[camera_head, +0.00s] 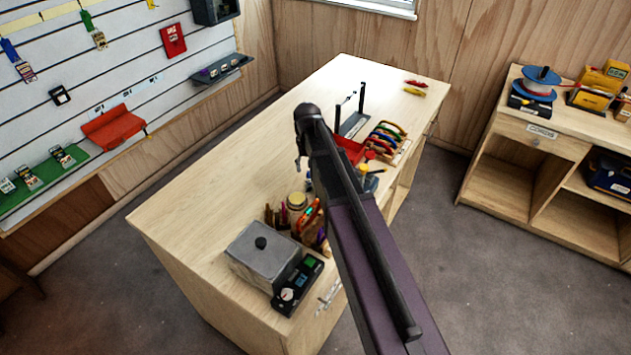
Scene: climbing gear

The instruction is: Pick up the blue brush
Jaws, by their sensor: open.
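I cannot make out a blue brush for certain. A small blue item (309,181) shows on the wooden workbench (215,190), beside my arm and partly hidden by it; its shape is too small to tell. A cluster of upright tools (310,220) with orange, purple and red parts stands just below it in the picture, partly covered by my arm. My gripper (298,166) is open at the far end of my dark arm and appears above the middle of the bench. Its fingers are small and I see nothing held in them.
A rack of coloured carabiners (385,140) and a black upright stand (361,105) are farther back. The bench's left side is clear. Blue-topped gear (17,60) hangs on the wall.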

